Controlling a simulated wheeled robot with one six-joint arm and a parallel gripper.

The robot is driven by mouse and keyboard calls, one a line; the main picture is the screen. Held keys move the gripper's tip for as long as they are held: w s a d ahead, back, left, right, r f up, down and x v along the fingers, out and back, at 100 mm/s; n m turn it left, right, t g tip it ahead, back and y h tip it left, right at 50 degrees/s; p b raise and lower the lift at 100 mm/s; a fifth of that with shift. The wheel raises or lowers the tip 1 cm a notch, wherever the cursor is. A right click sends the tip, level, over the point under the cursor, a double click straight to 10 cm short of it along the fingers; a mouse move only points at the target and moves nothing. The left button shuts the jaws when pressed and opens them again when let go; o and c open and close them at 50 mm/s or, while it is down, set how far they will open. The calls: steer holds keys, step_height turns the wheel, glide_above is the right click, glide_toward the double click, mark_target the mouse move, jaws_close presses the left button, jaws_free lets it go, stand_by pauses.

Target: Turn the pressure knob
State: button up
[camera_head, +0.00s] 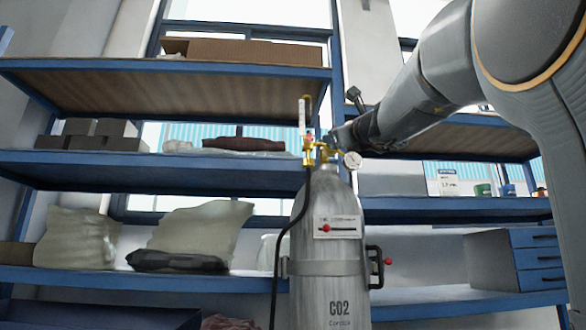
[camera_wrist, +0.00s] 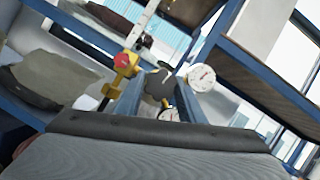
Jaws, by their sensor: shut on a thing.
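A grey CO2 cylinder (camera_head: 327,235) stands upright with a brass regulator (camera_head: 316,150) on top. In the wrist view the dark round pressure knob (camera_wrist: 158,82) sits between the two fingers of my gripper (camera_wrist: 159,88), which is shut on it. In the head view my gripper (camera_head: 338,138) reaches the regulator from the right and hides the knob. A white dial gauge (camera_wrist: 202,78) is just right of the fingers; it also shows in the head view (camera_head: 352,159). A second gauge (camera_wrist: 169,113) is partly hidden below the knob.
A brass fitting with a red top (camera_wrist: 123,61) and a clear flow tube (camera_head: 302,116) are close left of my gripper. A black hose (camera_head: 283,240) hangs down the cylinder's left side. Blue shelves (camera_head: 160,180) with sacks and boxes stand behind.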

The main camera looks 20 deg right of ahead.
steer(key=shift+m, duration=0.6)
steer(key=o, duration=1)
steer(key=shift+o, duration=0.2)
steer(key=shift+b, duration=0.3)
